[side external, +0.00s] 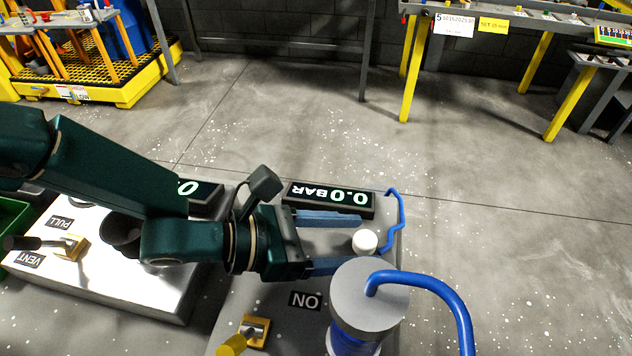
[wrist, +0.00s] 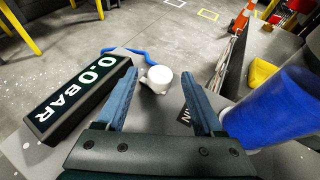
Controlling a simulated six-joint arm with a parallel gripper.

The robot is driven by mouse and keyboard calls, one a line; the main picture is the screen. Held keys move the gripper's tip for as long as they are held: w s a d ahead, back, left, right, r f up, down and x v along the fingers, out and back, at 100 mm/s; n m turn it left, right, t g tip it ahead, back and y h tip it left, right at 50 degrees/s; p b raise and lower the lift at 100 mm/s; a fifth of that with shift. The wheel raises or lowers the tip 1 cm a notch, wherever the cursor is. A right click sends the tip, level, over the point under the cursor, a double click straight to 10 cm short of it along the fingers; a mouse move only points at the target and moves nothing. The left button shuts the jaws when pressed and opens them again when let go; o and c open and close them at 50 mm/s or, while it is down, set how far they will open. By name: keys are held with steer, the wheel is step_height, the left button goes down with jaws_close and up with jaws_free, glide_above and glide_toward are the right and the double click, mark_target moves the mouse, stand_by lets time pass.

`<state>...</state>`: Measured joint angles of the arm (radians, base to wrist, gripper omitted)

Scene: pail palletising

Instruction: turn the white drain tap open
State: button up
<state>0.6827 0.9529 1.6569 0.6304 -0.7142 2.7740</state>
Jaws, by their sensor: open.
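The white drain tap (side external: 365,241) is a small round white knob near the far right corner of the grey panel (side external: 275,318). In the wrist view the tap (wrist: 158,78) sits just beyond the fingertips, roughly midway between them. My gripper (side external: 348,242) is open, with one blue finger on each side of the line to the tap. It holds nothing, and the fingers look apart from the tap. In the wrist view my gripper (wrist: 162,88) shows both fingers spread. Whether the fingertips are level with the tap in height I cannot tell.
A grey cylinder (side external: 370,290) with a blue hose (side external: 430,284) stands close beside the near finger. A display reading 0.0 BAR (side external: 328,198) lies beside the far finger. A yellow-handled valve (side external: 243,335) sits at the near left. A thin blue tube (side external: 400,220) runs past the tap.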

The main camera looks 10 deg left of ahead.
steer(key=shift+w+d+f, duration=0.1)
steer(key=shift+d+f, duration=0.05)
steer(key=shift+d, duration=0.05)
jaws_close()
steer(key=shift+d+n+t, duration=0.15)
steer(key=shift+n+t, duration=0.35)
steer(key=shift+t, duration=0.1)
steer(key=shift+n+t+y, duration=0.3)
steer(key=shift+y, duration=0.1)
jaws_free()
